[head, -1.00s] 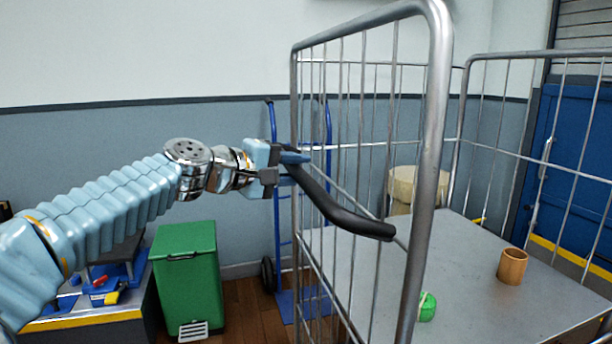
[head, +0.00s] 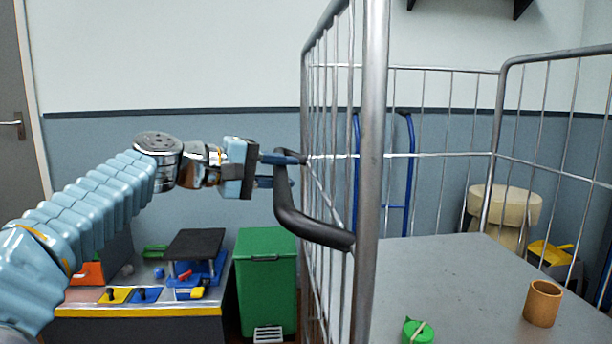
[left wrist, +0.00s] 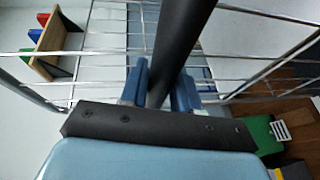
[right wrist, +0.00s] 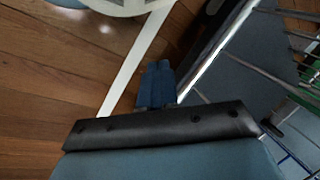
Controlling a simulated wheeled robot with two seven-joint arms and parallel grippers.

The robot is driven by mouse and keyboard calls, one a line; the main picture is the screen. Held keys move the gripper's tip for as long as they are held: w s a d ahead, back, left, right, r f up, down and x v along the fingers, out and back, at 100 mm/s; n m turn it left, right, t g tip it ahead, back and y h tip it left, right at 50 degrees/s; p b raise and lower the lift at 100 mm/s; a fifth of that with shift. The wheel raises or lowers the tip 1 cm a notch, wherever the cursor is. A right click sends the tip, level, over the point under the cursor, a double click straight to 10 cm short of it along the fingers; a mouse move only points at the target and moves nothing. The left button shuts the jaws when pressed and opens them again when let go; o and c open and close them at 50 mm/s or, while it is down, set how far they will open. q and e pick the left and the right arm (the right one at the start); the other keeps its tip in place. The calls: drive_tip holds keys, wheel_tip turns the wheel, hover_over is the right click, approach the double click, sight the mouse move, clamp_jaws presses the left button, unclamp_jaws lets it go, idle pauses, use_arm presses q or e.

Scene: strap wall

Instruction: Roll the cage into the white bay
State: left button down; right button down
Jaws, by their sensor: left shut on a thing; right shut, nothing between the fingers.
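The cage (head: 372,150) is a grey metal wire trolley with a flat grey deck, filling the right half of the head view. A black bent handle (head: 305,228) sticks out from its near left side. My left gripper (head: 282,170) is shut on the upper part of this handle; in the left wrist view its blue fingers sit on both sides of the black bar (left wrist: 181,45). My right gripper (right wrist: 157,82) is shut and empty, low over the floor beside a dark edge with a metal rail. A white stripe (right wrist: 135,75) lies on the wooden floor there; I cannot tell whether it marks the white bay.
A brown cup (head: 542,303) and a green item (head: 417,331) are on the cage deck. A green bin (head: 266,275) and a low bench with coloured parts (head: 140,308) stand left of the cage. A blue hand truck (head: 408,170) and beige stool (head: 503,212) are behind it.

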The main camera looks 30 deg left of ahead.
use_arm(q)
drive_tip(key=shift+s+a+f, duration=0.1)
drive_tip(key=shift+s+a, duration=0.35)
drive_tip(key=shift+a, duration=0.2)
drive_tip(key=shift+s+a+f, duration=0.1)
drive_tip(key=shift+s+a, duration=0.3)
drive_tip(key=shift+a, duration=0.25)
use_arm(e)
drive_tip(key=shift+s+a+f, duration=0.2)
drive_tip(key=shift+s+a, duration=0.05)
drive_tip(key=shift+a, duration=0.05)
use_arm(q)
drive_tip(key=c, duration=0.9)
unclamp_jaws()
drive_tip(key=shift+s+a+r, duration=0.1)
drive_tip(key=shift+a, duration=0.1)
drive_tip(key=shift+d, duration=0.1)
drive_tip(key=v, duration=1.3)
drive_tip(key=shift+s+a, duration=0.2)
drive_tip(key=shift+s, duration=0.15)
use_arm(e)
drive_tip(key=shift+a+r, duration=0.1)
drive_tip(key=shift+r, duration=0.25)
drive_tip(key=shift+s, duration=0.1)
